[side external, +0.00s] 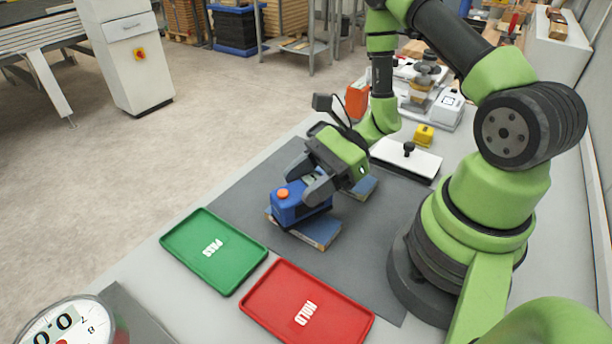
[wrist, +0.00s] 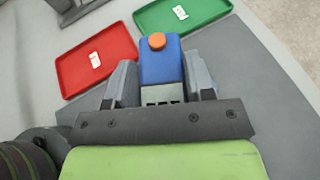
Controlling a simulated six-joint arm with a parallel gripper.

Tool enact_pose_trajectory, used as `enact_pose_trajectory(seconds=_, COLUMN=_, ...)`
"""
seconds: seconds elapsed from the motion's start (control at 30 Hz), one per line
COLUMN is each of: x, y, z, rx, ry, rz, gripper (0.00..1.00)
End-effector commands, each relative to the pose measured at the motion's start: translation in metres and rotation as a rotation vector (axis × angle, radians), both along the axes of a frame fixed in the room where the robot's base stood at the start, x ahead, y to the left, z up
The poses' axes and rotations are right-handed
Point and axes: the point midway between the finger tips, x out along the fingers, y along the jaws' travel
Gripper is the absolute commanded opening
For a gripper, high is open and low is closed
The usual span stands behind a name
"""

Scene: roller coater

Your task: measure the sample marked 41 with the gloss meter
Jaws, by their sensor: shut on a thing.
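The gloss meter, a blue block with an orange button (side external: 291,204), is held between the fingers of my gripper (side external: 312,190). It sits on or just above a blue-topped sample panel (side external: 322,233) on the grey mat; I cannot tell whether they touch. A second blue panel (side external: 364,187) lies behind my gripper, partly hidden. No number 41 is readable on either panel. In the wrist view the gloss meter (wrist: 160,66) is upright between my fingers, its orange button facing up, and it hides what lies beneath.
A green PASS tray (side external: 213,250) and a red HOLD tray (side external: 307,307) lie in front of the mat (side external: 372,262). A white plate with a black knob (side external: 405,160) and a yellow block (side external: 424,135) stand behind. A round dial (side external: 72,322) is at the lower left.

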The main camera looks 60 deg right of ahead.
Motion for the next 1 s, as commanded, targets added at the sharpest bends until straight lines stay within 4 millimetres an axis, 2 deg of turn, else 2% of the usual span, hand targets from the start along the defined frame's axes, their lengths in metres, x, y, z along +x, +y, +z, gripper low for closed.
enact_pose_trajectory(seconds=0.87, x=0.000, y=0.000, z=-0.011, rx=0.001, ry=-0.001, rz=0.000, gripper=0.10)
enact_pose_trajectory(seconds=0.9, x=0.000, y=0.000, z=-0.012, rx=0.001, ry=-0.001, rz=0.000, gripper=0.53)
enact_pose_trajectory(seconds=1.0, x=0.000, y=0.000, z=-0.011, rx=0.001, ry=-0.001, rz=0.000, gripper=0.76)
